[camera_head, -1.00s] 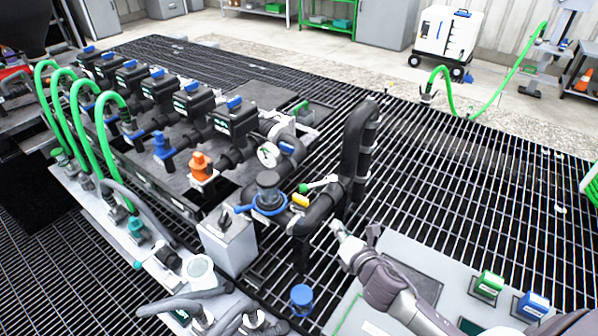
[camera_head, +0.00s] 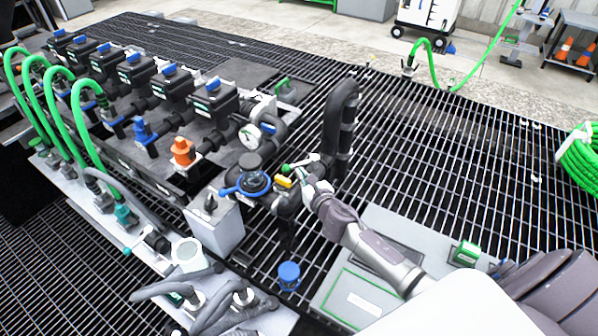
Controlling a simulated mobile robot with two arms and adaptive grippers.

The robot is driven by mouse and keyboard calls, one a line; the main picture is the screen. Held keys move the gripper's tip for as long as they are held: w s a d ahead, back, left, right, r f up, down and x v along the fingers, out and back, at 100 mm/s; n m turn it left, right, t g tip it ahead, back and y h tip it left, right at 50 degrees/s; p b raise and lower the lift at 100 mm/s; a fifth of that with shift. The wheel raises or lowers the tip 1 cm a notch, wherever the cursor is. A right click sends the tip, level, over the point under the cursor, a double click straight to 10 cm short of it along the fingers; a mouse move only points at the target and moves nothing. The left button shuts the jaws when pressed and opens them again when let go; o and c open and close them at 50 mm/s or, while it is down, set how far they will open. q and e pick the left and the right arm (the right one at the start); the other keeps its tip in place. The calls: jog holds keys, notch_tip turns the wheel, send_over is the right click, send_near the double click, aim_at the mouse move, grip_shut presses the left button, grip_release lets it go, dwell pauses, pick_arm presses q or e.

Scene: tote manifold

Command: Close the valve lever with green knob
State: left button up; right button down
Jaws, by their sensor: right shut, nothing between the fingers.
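The valve lever is a short light-coloured bar with a green knob (camera_head: 286,168) on its left end. It sits on the black pipework in the middle of the head view, beside a yellow tag (camera_head: 284,183). The lever points left, across the pipe. My right gripper (camera_head: 307,184) is shut and empty, just right of and below the lever, with its tips close to the bar. I cannot tell whether they touch it. My left gripper is not in view.
A thick black upright pipe (camera_head: 340,120) stands just behind the lever. A blue-capped fitting (camera_head: 289,275) is below. Open grating (camera_head: 440,150) lies to the right.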

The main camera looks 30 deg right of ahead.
aim_at(293, 166)
jog(key=shift+w+f, duration=0.25)
jog(key=shift+w, duration=0.85)
jog(key=shift+w, duration=0.1)
jog(key=shift+w+a+r, duration=0.1)
jog(key=shift+w+a, duration=0.1)
jog(key=shift+w, duration=1.45)
jog(key=shift+w+d+b, duration=0.3)
jog(key=shift+w+b, duration=0.05)
jog(key=shift+w, duration=0.5)
jog(key=shift+w+d+b, duration=0.25)
jog(key=shift+w+b, duration=0.1)
jog(key=shift+w, duration=0.5)
jog(key=shift+w+d, duration=0.1)
